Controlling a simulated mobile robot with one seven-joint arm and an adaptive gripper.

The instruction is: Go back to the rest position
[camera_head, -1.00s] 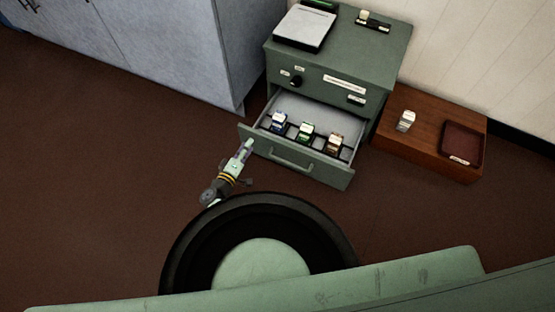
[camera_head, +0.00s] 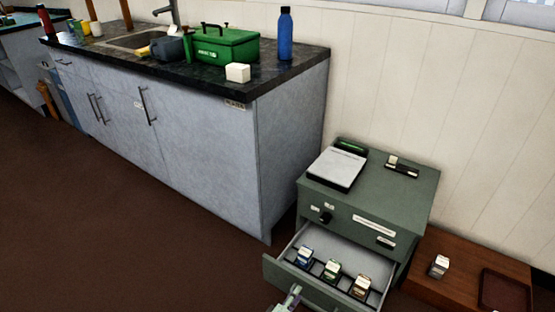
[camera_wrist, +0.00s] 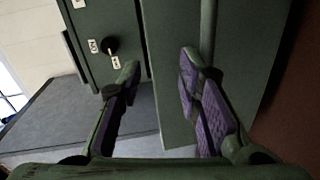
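My gripper (camera_head: 290,299) is at the bottom edge of the head view, close to the front left of the open drawer (camera_head: 280,276); most of my arm is out of frame. In the wrist view, the two fingers of my gripper (camera_wrist: 157,75) stand apart with nothing held between them. The green drawer front (camera_wrist: 240,60) fills the right and middle behind them. I cannot tell whether a finger touches it.
The green cabinet (camera_head: 400,215) has a dark knob (camera_head: 326,217) and its drawer holds several small labelled items. A low wooden stand (camera_head: 425,280) with a white item (camera_head: 438,266) is at its right. A grey counter unit (camera_head: 225,150) stands left. Floor at left is clear.

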